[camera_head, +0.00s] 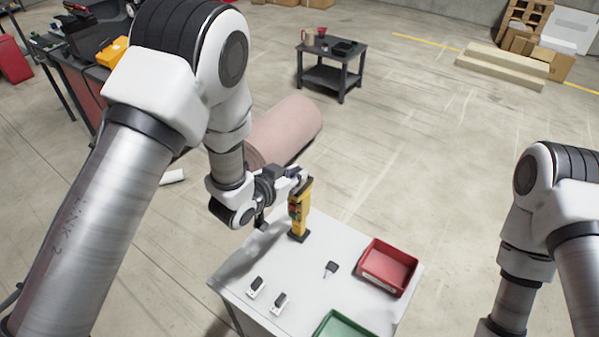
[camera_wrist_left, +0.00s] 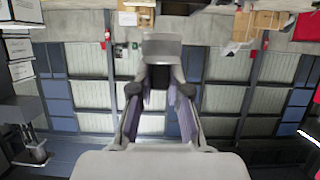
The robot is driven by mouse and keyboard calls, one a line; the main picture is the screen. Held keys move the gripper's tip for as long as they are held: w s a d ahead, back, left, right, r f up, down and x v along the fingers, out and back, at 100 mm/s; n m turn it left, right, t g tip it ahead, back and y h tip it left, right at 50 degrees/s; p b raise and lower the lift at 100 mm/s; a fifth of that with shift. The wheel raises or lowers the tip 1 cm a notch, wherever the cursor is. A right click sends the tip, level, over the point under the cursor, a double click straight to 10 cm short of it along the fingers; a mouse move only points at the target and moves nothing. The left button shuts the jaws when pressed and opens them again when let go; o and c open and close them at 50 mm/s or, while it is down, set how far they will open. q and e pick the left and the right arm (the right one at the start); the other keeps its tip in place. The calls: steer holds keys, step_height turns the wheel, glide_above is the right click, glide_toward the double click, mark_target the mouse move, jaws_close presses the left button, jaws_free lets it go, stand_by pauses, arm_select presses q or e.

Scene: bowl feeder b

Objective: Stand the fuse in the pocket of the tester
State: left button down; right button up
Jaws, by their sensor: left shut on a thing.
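The yellow upright device, which I take for the tester (camera_head: 305,201), stands on a dark base near the back of the white table. It has a red mark on its side. My left gripper (camera_head: 298,184) is at its upper part, overlapping it in the head view; I cannot tell whether they touch. In the left wrist view the left gripper (camera_wrist_left: 163,100) is shut on a light grey block with a dark part, likely the fuse (camera_wrist_left: 162,46). The fuse cannot be made out in the head view, and the pocket is hidden. My right gripper is out of view.
On the white table (camera_head: 240,272) are two small white pieces with black tops (camera_head: 255,287), a small dark piece (camera_head: 330,268), a red tray (camera_head: 388,266) at right and a green tray (camera_head: 345,326) in front. The table's middle is mostly clear. A pinkish roll (camera_head: 285,130) lies behind.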

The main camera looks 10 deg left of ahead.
arm_select(q)
steer(key=w, duration=0.4)
steer(key=shift+w+a+f, duration=0.1)
steer(key=shift+f, duration=0.15)
step_height(320, 180, down, 3)
steer(key=shift+b, duration=1.2)
steer(key=shift+f, duration=0.45)
steer(key=c, duration=1.1)
jaws_free()
steer(key=shift+r, duration=0.1)
steer(key=shift+c, duration=0.2)
